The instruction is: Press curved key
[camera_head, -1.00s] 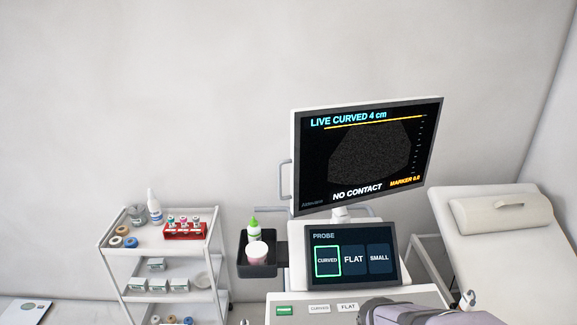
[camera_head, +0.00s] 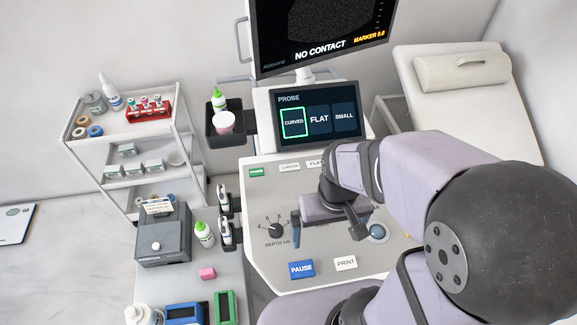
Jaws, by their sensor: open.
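The white curved key (camera_head: 290,167) is a small labelled key on the upper part of the console panel, between the green key (camera_head: 257,172) and the flat key (camera_head: 316,163). The probe screen (camera_head: 318,140) above it shows a CURVED tile (camera_head: 293,122) outlined in green, beside FLAT and SMALL tiles. My gripper (camera_head: 326,238) is open over the middle of the panel, below and right of the curved key and apart from it. Its fingers are spread wide with nothing seen between them. My wrist hides the panel to the right of the flat key.
The depth knob (camera_head: 276,230), the blue PAUSE key (camera_head: 301,269), the PRINT key (camera_head: 345,263) and a trackball (camera_head: 377,232) lie around my gripper. The monitor (camera_head: 320,35) reads NO CONTACT. A black cup tray (camera_head: 212,137) and a supply cart (camera_head: 100,125) stand at left.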

